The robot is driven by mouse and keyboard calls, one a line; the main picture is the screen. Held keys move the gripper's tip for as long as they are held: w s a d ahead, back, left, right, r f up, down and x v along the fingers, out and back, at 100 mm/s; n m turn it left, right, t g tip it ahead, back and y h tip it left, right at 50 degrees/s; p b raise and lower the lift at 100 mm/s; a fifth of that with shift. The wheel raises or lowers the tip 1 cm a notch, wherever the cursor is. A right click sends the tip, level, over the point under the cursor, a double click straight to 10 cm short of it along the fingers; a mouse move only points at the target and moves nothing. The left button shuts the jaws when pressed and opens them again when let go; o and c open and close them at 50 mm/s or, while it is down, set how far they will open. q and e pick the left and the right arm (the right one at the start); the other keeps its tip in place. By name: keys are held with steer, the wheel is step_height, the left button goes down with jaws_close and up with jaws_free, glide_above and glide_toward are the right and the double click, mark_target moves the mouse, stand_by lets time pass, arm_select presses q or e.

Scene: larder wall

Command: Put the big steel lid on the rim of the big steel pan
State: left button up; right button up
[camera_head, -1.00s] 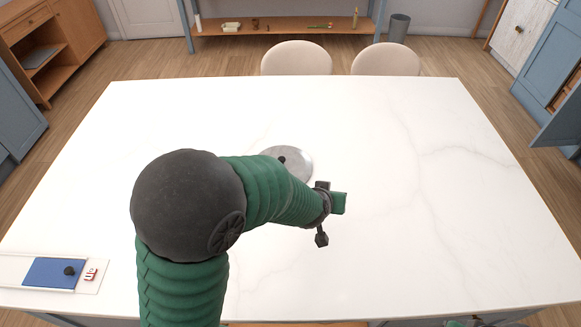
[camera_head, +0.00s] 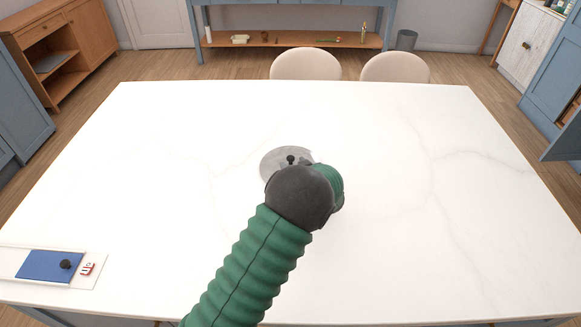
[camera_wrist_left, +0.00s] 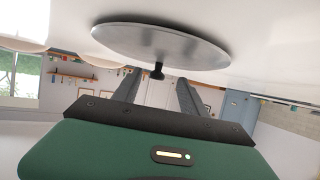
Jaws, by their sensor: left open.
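The big steel lid (camera_head: 280,161), a round grey disc with a black knob (camera_head: 291,159), lies on the white table. My left arm partly covers its near right edge. In the left wrist view the lid (camera_wrist_left: 165,43) appears upside down, its knob (camera_wrist_left: 157,71) pointing toward my left gripper (camera_wrist_left: 156,88). The two dark fingers are apart, and the knob shows between and just beyond their tips; I cannot tell whether they touch it. In the head view the gripper is mostly hidden behind my arm's dark joint. The big steel pan and my right gripper are in neither view.
The white table (camera_head: 420,230) is mostly bare around the lid. A board with a blue panel (camera_head: 50,265) and a small red-and-white item (camera_head: 87,269) lies at the front left. Two beige chairs (camera_head: 305,65) stand at the far edge.

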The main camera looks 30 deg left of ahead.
arm_select(q)
steer(key=x, duration=0.3)
steer(key=shift+w+a, duration=0.25)
steer(key=shift+w, duration=0.25)
steer(key=shift+w+a+f, duration=0.15)
steer(key=shift+w+a, duration=0.1)
steer(key=shift+a, duration=0.1)
jaws_close()
